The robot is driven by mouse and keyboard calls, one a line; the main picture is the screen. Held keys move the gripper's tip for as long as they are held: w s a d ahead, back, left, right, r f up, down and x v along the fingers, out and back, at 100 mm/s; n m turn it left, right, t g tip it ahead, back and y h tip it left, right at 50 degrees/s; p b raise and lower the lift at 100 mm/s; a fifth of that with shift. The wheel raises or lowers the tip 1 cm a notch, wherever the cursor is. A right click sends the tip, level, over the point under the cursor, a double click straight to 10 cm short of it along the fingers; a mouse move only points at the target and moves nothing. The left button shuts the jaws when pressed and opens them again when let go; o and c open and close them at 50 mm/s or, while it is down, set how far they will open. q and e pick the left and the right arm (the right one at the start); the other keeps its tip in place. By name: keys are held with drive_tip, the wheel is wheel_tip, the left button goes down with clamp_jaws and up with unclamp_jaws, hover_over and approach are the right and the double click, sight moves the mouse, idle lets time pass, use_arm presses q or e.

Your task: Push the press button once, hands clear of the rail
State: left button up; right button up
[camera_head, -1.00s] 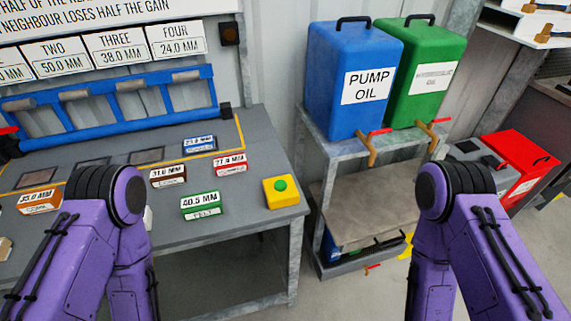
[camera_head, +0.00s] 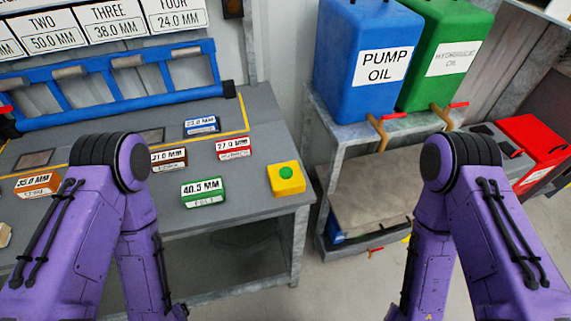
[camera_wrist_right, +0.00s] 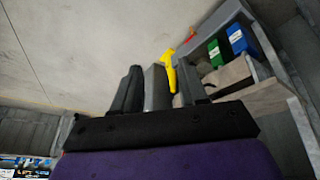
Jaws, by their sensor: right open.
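The press button is a green dome (camera_head: 286,173) on a yellow box (camera_head: 287,185) near the right front corner of the grey bench (camera_head: 240,205). Nothing touches it. The blue rail (camera_head: 120,97) stands along the back of the bench, with grey rollers and slots. Both my purple arms are in the head view, bent downward, with their grippers below the picture. My right gripper (camera_wrist_right: 160,88) shows in the right wrist view, its two dark fingers apart, with no held object visible between them. My left gripper is not in view.
Labelled blocks, including a green one (camera_head: 203,192) and a red one (camera_head: 234,148), lie on the bench left of the button. A shelf (camera_head: 380,190) with a blue oil can (camera_head: 365,90) and a green can (camera_head: 440,80) stands right of the bench.

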clamp_jaws()
idle(1.6)
